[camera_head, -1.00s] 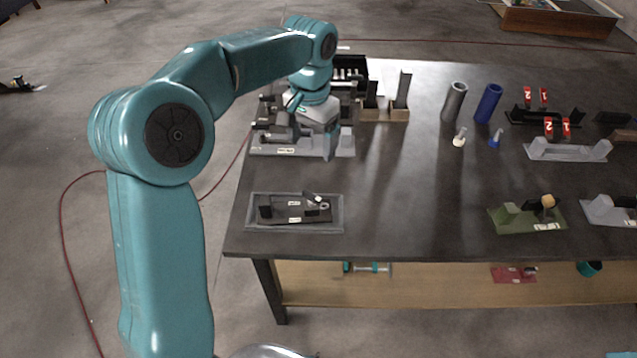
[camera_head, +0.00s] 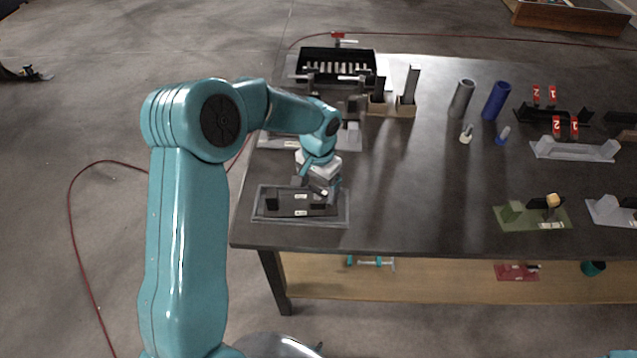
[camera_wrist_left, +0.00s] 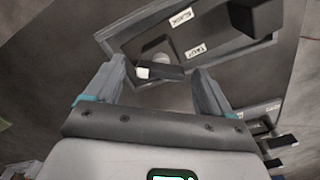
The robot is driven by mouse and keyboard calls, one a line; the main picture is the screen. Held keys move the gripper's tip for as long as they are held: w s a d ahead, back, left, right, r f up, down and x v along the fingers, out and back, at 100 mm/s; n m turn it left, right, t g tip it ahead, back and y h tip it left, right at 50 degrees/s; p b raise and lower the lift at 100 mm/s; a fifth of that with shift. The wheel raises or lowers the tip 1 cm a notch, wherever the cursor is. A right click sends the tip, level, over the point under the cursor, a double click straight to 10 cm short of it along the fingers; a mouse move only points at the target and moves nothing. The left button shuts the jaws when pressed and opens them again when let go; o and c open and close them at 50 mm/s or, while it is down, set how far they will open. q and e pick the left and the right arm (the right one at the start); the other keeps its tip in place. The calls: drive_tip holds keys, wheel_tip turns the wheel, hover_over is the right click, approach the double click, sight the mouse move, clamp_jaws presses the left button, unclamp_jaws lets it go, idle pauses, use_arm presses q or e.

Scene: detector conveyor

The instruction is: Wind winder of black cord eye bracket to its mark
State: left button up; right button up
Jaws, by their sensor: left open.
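The black cord eye bracket (camera_head: 286,208) lies in a shallow grey tray (camera_head: 257,218) at the table's front left corner. In the left wrist view the black plate (camera_wrist_left: 222,60) carries a block, a label like SLACK (camera_wrist_left: 181,18) and a label like TAUT (camera_wrist_left: 195,50). Its winder (camera_wrist_left: 168,73), a dark bar with a white end beside a grey round part, shows between my finger tips. My left gripper (camera_head: 325,188) is over the bracket's right end, fingers pointing down. It is open in the wrist view (camera_wrist_left: 159,72); I cannot tell whether a finger touches the winder.
Behind the tray stand a grey fixture (camera_head: 268,143) and a black rack (camera_head: 310,70). Wooden-based uprights (camera_head: 405,105), a grey tube (camera_head: 461,98) and a blue tube (camera_head: 495,100) stand farther right. A green bracket (camera_head: 520,218) lies at front right. The table's middle is clear.

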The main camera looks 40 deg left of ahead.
use_arm(q)
drive_tip(key=shift+s+a, duration=0.1)
drive_tip(key=shift+c, duration=0.7)
drive_tip(key=c, duration=0.9)
drive_tip(key=n+b, duration=0.3)
drive_tip(key=shift+f, duration=0.2)
drive_tip(key=shift+n+b, duration=0.85)
drive_tip(key=shift+n, duration=0.35)
drive_tip(key=shift+r+n+b, duration=0.15)
drive_tip(key=shift+n+b, duration=0.45)
drive_tip(key=shift+n, duration=0.6)
